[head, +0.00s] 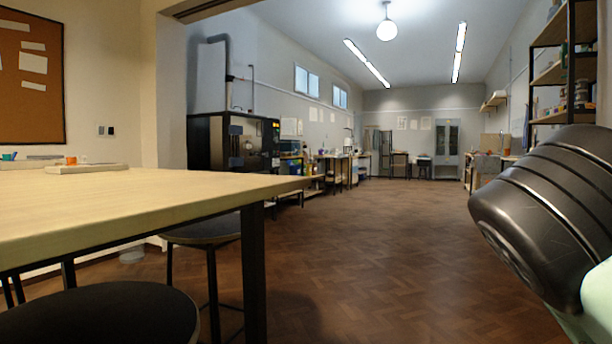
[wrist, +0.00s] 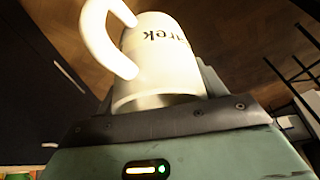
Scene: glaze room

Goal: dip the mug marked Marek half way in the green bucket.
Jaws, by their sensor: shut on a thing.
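A cream-white mug (wrist: 158,50) shows in the wrist view, held in my gripper (wrist: 165,100). Dark letters on its side appear upside down; the part I can read ends in "rek", and the start is cut off by the mug's curve. Its handle sticks out to the left. My gripper is shut on the mug, whose near end sits close to the gripper's dark edge. Part of my arm shows at the right of the head view, but the mug and gripper do not. I cannot make out a green bucket in either view.
A pale wooden table (head: 150,190) fills the left of the head view, with dark stools (head: 100,312) beside it. A black kiln-like unit (head: 232,143) stands behind. Shelves (head: 560,75) rise at right. The wooden floor (head: 390,240) ahead is clear towards benches along the walls.

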